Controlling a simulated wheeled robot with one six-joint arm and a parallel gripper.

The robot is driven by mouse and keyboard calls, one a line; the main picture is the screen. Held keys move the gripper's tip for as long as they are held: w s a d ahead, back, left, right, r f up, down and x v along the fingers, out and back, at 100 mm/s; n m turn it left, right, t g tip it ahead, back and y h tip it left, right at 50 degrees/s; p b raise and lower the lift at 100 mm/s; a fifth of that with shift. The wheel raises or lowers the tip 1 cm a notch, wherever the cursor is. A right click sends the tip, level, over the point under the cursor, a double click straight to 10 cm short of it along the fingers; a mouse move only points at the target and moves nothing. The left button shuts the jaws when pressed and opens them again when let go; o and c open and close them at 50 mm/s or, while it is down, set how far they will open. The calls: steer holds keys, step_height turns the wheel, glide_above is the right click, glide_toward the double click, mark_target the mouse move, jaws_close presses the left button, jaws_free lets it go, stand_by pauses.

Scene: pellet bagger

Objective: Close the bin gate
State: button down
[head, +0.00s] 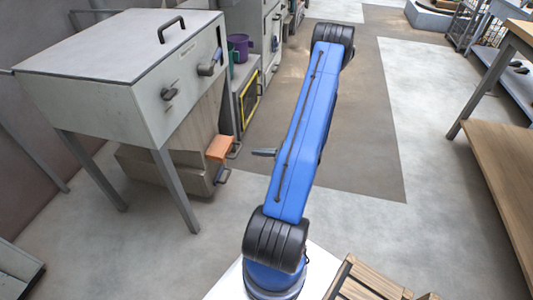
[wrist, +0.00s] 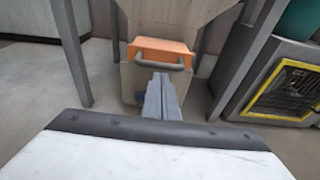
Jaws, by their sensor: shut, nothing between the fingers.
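The bin gate is an orange slide (head: 220,147) with a grey handle, low under the grey bin (head: 110,85). It juts out from the front of the wooden chute. In the wrist view the orange slide (wrist: 160,46) is straight ahead, its grey handle across its front. My gripper (wrist: 160,80) is shut and empty, pointing at the slide, its tips just below the handle in the picture. I cannot tell whether they touch in that view. In the head view my gripper (head: 263,152) shows to the right of the slide with a gap between; my blue arm hides the rest of it.
A lower box (head: 185,178) with its own handle stands under the slide. Bin legs (head: 176,190) stand on both sides. A cabinet with a yellow-framed window (head: 250,97) stands behind to the right. A wooden bench (head: 505,180) is at the right. The floor between is clear.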

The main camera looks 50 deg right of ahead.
glide_toward(229, 148)
steer(key=shift+w+a+f, duration=0.1)
steer(key=shift+w+f, duration=0.15)
steer(key=shift+f, duration=0.3)
steer(key=shift+w+f, duration=0.3)
steer(key=shift+f, duration=0.2)
steer(key=x, duration=0.2)
steer(key=r+x, duration=0.1)
steer(key=x, duration=0.5)
steer(key=shift+w+r, duration=0.2)
steer(key=shift+r, duration=0.05)
steer(key=shift+w, duration=0.1)
steer(key=shift+w+a+r, duration=0.1)
steer(key=shift+s+d+r, duration=0.1)
steer(key=shift+s+d, duration=0.15)
steer(key=shift+s, duration=0.2)
steer(key=v, duration=1.3)
steer(key=shift+s, duration=0.3)
